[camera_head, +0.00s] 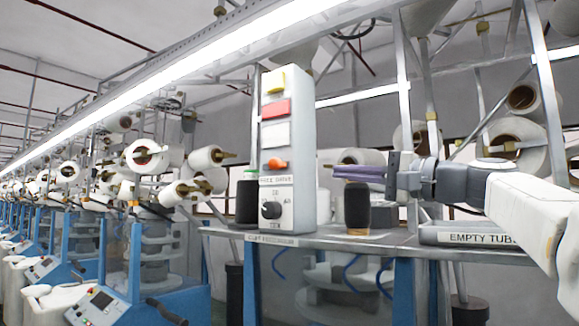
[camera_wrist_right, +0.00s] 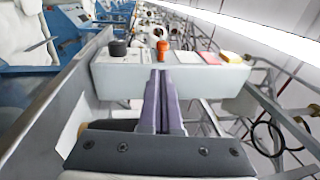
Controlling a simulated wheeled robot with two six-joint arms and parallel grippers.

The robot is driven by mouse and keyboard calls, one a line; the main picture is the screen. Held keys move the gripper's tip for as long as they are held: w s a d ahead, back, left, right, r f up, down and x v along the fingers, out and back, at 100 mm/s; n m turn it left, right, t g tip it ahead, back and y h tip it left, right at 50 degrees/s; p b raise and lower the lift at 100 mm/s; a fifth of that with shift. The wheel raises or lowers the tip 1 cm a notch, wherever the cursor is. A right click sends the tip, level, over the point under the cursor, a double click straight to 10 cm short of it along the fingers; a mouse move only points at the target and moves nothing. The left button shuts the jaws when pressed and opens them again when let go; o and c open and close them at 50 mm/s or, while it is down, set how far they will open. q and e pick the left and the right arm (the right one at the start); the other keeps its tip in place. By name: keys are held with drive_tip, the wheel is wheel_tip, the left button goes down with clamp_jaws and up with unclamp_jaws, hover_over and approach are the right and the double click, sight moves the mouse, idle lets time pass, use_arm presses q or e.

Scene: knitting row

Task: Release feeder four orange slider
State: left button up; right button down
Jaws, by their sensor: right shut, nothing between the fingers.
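The orange slider (camera_head: 277,163) sits on the front face of a tall grey control box (camera_head: 304,150), below a white panel and above a black dial (camera_head: 271,210). It also shows in the right wrist view (camera_wrist_right: 162,50), sticking out of the box face beyond my fingertips. My right gripper (camera_head: 338,172) is to the right of the box, with its purple fingers pointing left at it. The fingers are shut together and empty, and they also show in the wrist view (camera_wrist_right: 160,80). They look apart from the slider. My left gripper is not in view.
A red block (camera_head: 276,109) and a yellow piece (camera_head: 276,82) are higher on the box. A dark cone (camera_head: 357,206) stands on the shelf below my fingers, and a dark spool (camera_head: 247,202) stands left of the box. An "EMPTY TUB" tray (camera_head: 470,238) is at the right.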

drive_tip(key=shift+d+r, duration=0.1)
drive_tip(key=shift+r, duration=0.1)
drive_tip(key=p, duration=0.8)
approach(280, 165)
drive_tip(key=x, duration=0.5)
drive_tip(key=shift+a+r, duration=0.25)
drive_tip(key=shift+w+a, duration=0.5)
drive_tip(key=shift+a, duration=0.05)
drive_tip(key=shift+w+d+f, duration=0.1)
